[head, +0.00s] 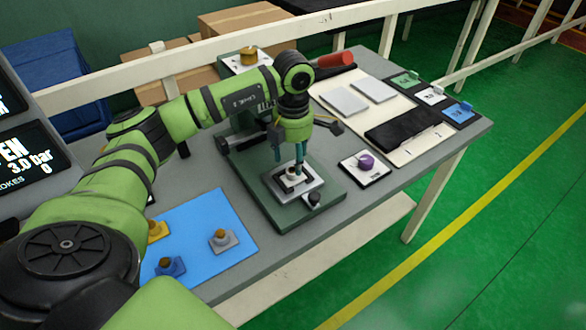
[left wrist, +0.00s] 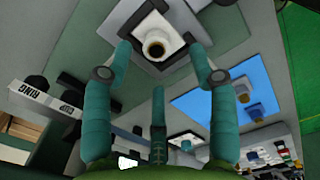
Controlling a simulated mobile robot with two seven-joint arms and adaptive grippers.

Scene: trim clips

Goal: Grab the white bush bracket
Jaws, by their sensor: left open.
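The white bush bracket (head: 291,181) sits in the grey fixture (head: 311,186) on the dark green press base (head: 335,203). In the left wrist view the white bracket (left wrist: 157,27) shows near the top, with a brass-rimmed round bush (left wrist: 155,46) in it. My left gripper (head: 299,167) points down just above the bracket. Its teal fingers are apart in the left wrist view (left wrist: 160,52), one to each side of the bush, with nothing held between them. I cannot tell whether a finger touches the bracket. My right gripper is not in view.
A blue mat (head: 197,209) to the left holds yellow, blue and grey brackets. A purple knob-like part (head: 365,161) sits on a small plate to the right. A black tray (head: 402,128), light plates and coloured label cards lie farther right. A red cylinder (head: 335,58) lies behind.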

